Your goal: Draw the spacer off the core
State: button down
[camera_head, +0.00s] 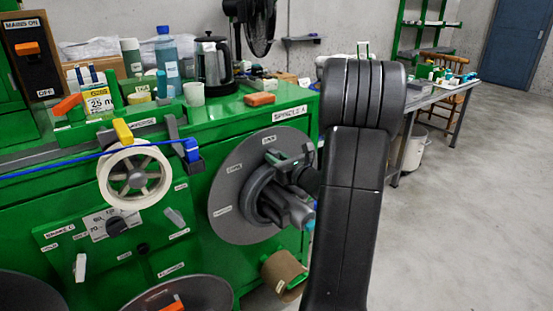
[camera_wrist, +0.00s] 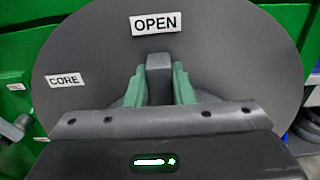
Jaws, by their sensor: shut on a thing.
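The grey disc (camera_head: 232,190) under the SPINDLE A label stands upright on the front of the green cabinet. Grey hub parts (camera_head: 262,200) project from its middle. My gripper (camera_head: 284,158) is at the upper part of this hub, in front of the disc. In the wrist view my gripper (camera_wrist: 160,88) has its green fingers closed on both sides of a grey block (camera_wrist: 159,75). The disc (camera_wrist: 225,60) fills the background, with labels OPEN and CORE. I cannot tell whether the block belongs to the spacer or the core; the gripper body hides its lower part.
A white reel (camera_head: 135,200) with a blue cable (camera_head: 65,158) is left of the disc. A brown roll (camera_head: 282,270) hangs below it. A kettle (camera_head: 214,65) and bottles stand on the cabinet. Open floor (camera_head: 450,230) lies to the right.

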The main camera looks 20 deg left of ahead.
jog(key=shift+v, duration=1)
dwell(1.1)
jog(key=v, duration=2.1)
jog(key=shift+s+d+p, duration=0.15)
jog(key=shift+p, duration=0.15)
dwell(1.3)
